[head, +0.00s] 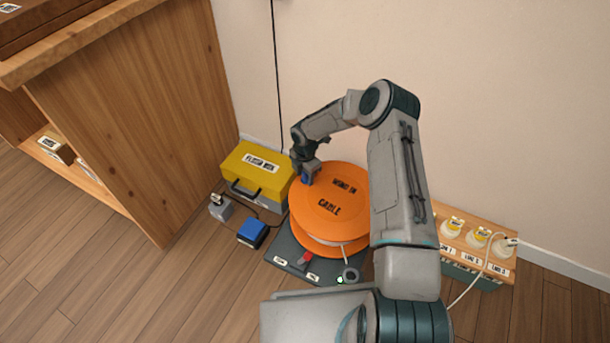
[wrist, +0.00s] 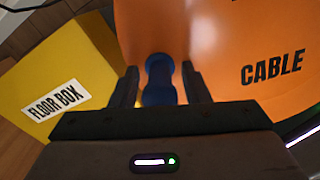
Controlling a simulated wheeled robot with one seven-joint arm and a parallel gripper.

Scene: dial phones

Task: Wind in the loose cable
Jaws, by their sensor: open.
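The orange cable reel (head: 328,205), marked "WIND IN CABLE", lies flat on a dark base (head: 285,262) on the floor. Its blue crank knob (head: 306,179) stands at the reel's upper left edge. In the wrist view the blue knob (wrist: 160,82) is between my open fingers, with the orange reel face (wrist: 235,50) behind it. My gripper (head: 307,170) is open and points down at the knob; I cannot tell whether a finger touches it. A short piece of white cable (head: 345,255) shows at the reel's front edge. My arm hides the reel's right side.
A yellow floor box (head: 258,172) stands close left of the reel. A blue box (head: 252,233) and a grey plug block (head: 220,208) lie nearby. The base has a red lever (head: 304,259).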

